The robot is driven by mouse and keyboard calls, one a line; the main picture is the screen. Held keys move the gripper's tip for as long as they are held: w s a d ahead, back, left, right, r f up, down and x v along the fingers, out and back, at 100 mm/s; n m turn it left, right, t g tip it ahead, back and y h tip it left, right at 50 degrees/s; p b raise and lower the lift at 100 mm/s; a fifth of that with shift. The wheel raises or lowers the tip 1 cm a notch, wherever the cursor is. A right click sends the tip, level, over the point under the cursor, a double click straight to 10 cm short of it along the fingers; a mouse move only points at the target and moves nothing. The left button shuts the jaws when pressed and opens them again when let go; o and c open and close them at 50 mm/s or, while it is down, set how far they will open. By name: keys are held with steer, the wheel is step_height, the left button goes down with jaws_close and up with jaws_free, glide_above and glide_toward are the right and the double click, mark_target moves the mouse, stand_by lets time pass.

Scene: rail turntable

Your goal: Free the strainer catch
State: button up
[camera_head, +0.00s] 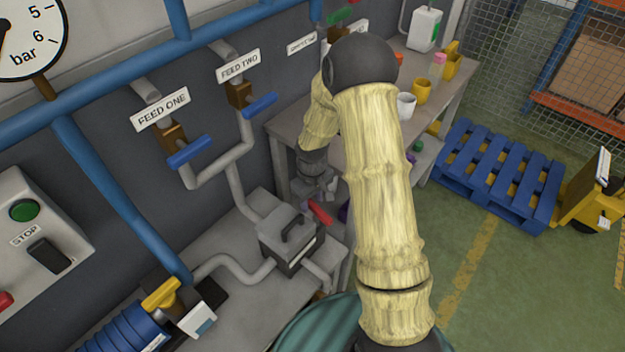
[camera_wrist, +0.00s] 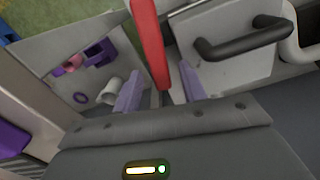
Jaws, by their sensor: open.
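The strainer is a grey box (camera_head: 288,238) on the low bench, with a dark handle on its lid; the handle (camera_wrist: 243,38) also shows in the wrist view. The red catch (camera_head: 320,212) sticks up at the strainer's right side. In the wrist view the red catch (camera_wrist: 149,42) comes down from the top edge to between the two pale purple fingers. My gripper (camera_wrist: 160,86) is open, one finger on each side of the catch's end. I cannot tell whether either finger touches it. In the head view my gripper (camera_head: 323,187) is just above the catch, partly behind my arm.
Grey pipes (camera_head: 232,262) join the strainer at its left. Feed valves with blue levers (camera_head: 190,152) are on the wall behind. A table (camera_head: 290,125) with cups (camera_head: 422,92) stands beyond. A blue pallet (camera_head: 500,172) lies on the green floor at right.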

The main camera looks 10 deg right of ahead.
step_height(320, 180, up, 17)
stand_by(0.4)
stand_by(0.4)
steer(key=s+r+m+t+p, duration=0.1)
steer(key=s+r+m+p, duration=0.1)
steer(key=s, duration=0.6)
steer(key=s+r+m+t+p, duration=0.1)
steer(key=s+r+m, duration=0.1)
steer(key=s, duration=0.6)
steer(key=shift+d+r+m+t+p, duration=0.3)
steer(key=shift+d+r+m+p, duration=0.15)
steer(key=shift+m, duration=0.15)
